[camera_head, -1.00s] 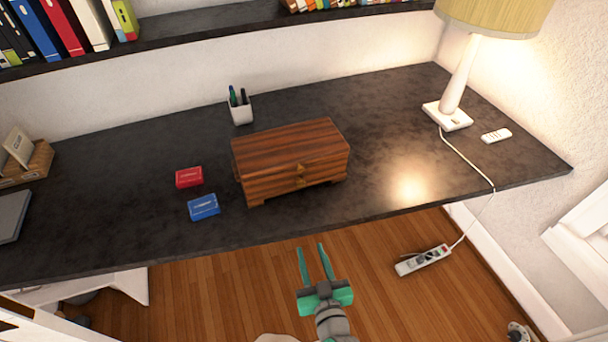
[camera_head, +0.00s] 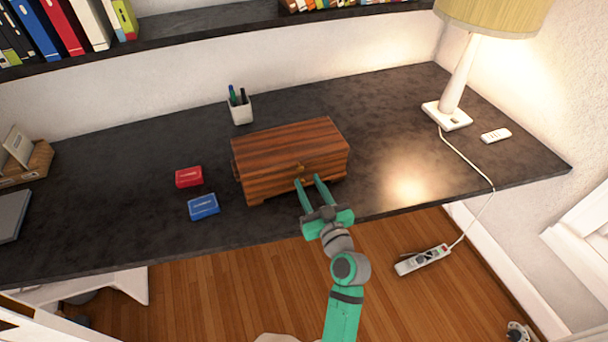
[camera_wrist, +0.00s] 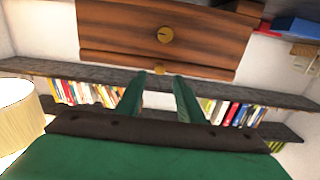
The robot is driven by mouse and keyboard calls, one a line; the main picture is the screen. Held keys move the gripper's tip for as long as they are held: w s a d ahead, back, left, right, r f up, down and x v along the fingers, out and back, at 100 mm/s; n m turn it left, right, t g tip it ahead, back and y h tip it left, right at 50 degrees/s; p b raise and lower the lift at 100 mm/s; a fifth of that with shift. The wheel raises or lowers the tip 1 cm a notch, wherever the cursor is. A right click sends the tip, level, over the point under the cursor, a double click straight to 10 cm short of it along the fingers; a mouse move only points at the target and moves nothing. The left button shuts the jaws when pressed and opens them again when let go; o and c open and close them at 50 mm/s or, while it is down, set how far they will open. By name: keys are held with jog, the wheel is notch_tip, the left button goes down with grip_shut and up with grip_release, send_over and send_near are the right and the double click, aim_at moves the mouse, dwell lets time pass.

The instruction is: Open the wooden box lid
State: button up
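The wooden box (camera_head: 275,158) sits on the dark desk with its lid (camera_head: 288,141) shut. A small brass knob or clasp (camera_head: 300,168) is on its front. My gripper (camera_head: 313,181) is at the front of the box, near the clasp. Its two green fingers are apart with nothing between them.
A red box (camera_head: 189,177) and a blue box (camera_head: 203,207) lie left of the wooden box. A pen cup (camera_head: 240,109) stands behind it. A lamp (camera_head: 455,85) and its cord are at the right.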

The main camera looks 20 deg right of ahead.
aim_at(301, 169)
jog(key=shift+w, duration=2.3)
grip_shut()
